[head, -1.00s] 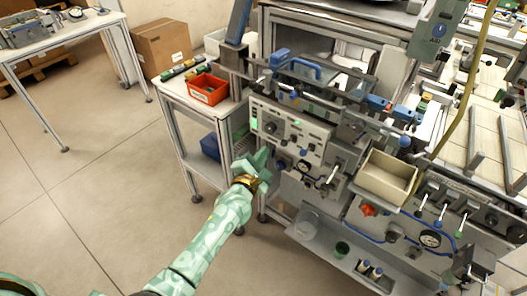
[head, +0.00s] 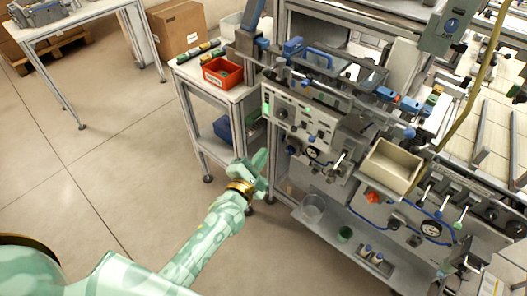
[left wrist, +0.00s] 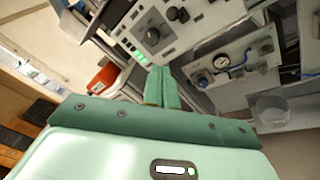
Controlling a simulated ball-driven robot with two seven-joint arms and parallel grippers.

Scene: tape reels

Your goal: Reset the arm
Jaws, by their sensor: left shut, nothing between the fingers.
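My left gripper (head: 262,165) is in front of the machine's lower left side in the head view, over the floor and clear of the panel. In the left wrist view its two green fingers (left wrist: 162,84) lie side by side, shut and empty. Behind them is the machine's control panel (head: 298,122), with a dark knob (left wrist: 153,37) and a lit green button. My right gripper does not show in either view.
A white side table (head: 196,82) carries a red bin (head: 222,73). The machine's lower shelf (head: 330,232) holds a clear cup (head: 312,207). A beige bin (head: 392,165) sits on the machine front. The floor (head: 100,165) at left is open.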

